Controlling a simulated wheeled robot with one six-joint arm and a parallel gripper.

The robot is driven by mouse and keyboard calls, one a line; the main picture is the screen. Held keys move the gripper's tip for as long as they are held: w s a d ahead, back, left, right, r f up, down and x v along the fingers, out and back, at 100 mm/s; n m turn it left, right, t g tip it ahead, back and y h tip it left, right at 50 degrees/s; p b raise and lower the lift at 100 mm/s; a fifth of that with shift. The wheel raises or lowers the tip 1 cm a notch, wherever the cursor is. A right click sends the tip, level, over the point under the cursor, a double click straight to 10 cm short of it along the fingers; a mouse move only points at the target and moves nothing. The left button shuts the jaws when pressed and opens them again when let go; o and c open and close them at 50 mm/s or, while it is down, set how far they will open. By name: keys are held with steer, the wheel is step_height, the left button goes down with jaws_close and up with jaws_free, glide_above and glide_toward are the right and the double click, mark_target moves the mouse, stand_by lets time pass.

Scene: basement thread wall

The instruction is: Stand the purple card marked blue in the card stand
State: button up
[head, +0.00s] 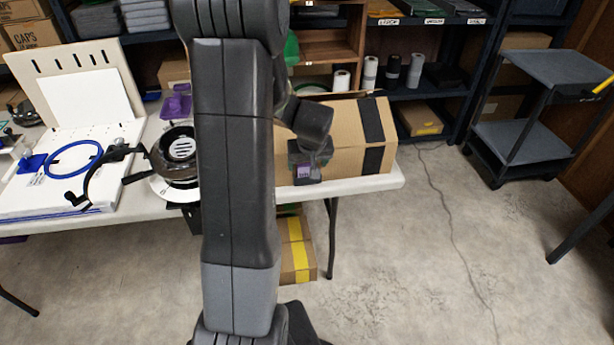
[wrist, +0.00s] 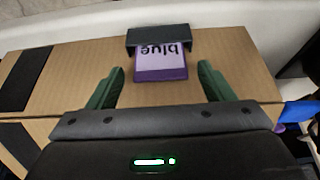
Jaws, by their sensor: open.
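The purple card (wrist: 160,72) has a pale panel with the word "blue", which reads upside down in the wrist view. Its far edge in that view meets the dark card stand (wrist: 158,37). I cannot tell how deep it sits there. In the head view the card (head: 303,172) shows small and purple against the dark stand (head: 306,179), in front of the cardboard box. My gripper (wrist: 162,68) is open, with one green finger on each side of the card and a visible gap to both. In the head view my gripper (head: 305,152) is partly hidden by my wrist.
A cardboard box (head: 345,145) with black tape lies on the white table (head: 370,184), close by my gripper. To the left are a headband device (head: 178,150), a blue hoop (head: 73,160) and a purple item (head: 176,103).

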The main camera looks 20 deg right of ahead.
steer(key=c, duration=0.7)
step_height(320, 180, up, 6)
steer(key=p, duration=0.3)
steer(key=shift+p, duration=0.35)
